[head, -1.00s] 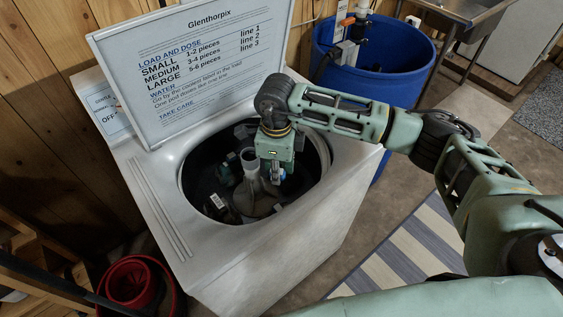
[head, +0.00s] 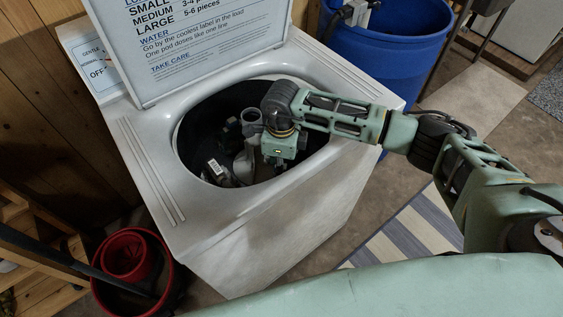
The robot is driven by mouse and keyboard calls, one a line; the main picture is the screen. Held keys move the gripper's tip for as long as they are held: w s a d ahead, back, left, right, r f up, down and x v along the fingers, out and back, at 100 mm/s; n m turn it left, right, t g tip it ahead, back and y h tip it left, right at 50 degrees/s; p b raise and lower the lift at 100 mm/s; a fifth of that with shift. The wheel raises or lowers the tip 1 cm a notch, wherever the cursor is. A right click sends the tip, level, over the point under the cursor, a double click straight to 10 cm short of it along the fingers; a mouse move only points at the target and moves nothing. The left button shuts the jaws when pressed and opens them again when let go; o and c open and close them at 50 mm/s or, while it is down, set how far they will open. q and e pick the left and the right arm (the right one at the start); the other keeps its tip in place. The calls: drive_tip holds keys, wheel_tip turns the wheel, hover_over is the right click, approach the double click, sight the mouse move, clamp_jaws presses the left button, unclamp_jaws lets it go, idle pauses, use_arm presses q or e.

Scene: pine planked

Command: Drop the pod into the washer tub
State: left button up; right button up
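The white top-loading washer (head: 235,225) stands in the middle with its lid raised. Its dark tub (head: 195,140) holds a grey central post (head: 251,124) and dark grey items, one with a white label (head: 215,167). My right arm comes in from the right, and my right gripper (head: 279,162) points down inside the tub opening, to the right of the post. Its fingertips are mostly hidden, so I cannot tell whether they are open or shut. I cannot make out the pod. My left gripper is out of view.
The raised lid (head: 190,45) carries printed load and dose instructions. A blue barrel (head: 400,45) stands behind right. A red bucket (head: 128,255) sits on the floor at lower left. A striped rug (head: 405,235) lies to the right of the washer.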

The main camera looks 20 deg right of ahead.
drive_tip(key=o, duration=1)
drive_tip(key=shift+o, duration=0.2)
wheel_tip(320, 180, up, 12)
drive_tip(key=shift+r, duration=0.1)
idle(0.4)
